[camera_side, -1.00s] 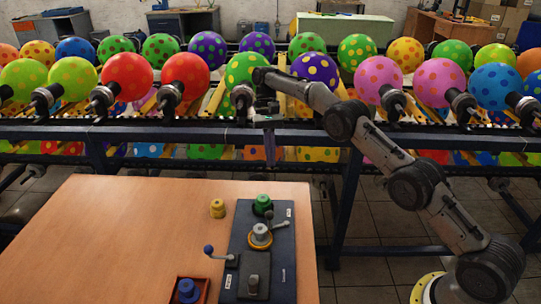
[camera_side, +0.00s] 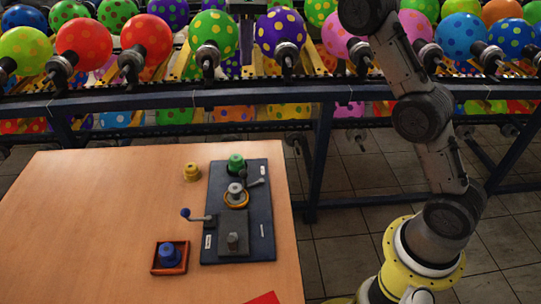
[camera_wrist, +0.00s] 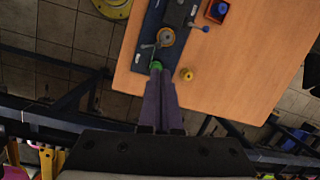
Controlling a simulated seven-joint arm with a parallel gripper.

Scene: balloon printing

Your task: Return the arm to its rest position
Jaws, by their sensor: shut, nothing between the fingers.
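My gripper (camera_wrist: 160,76) shows in the wrist view with its two dark fingers together and nothing between them. The fingers overlap the picture of the board fixture's green knob (camera_wrist: 156,65), but I cannot tell any contact. In the side view my arm (camera_side: 423,115) rises from its yellow base (camera_side: 398,262) and leaves the frame at the top. My gripper cannot be made out clearly there.
The wooden table (camera_side: 95,225) holds a dark board (camera_side: 262,225) with levers, a green knob (camera_side: 236,162), a yellow knob (camera_side: 191,172) and a red tray (camera_side: 157,268) with a blue knob. Balloons, such as a red one (camera_side: 85,42), line the rack's dark rail (camera_side: 150,101).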

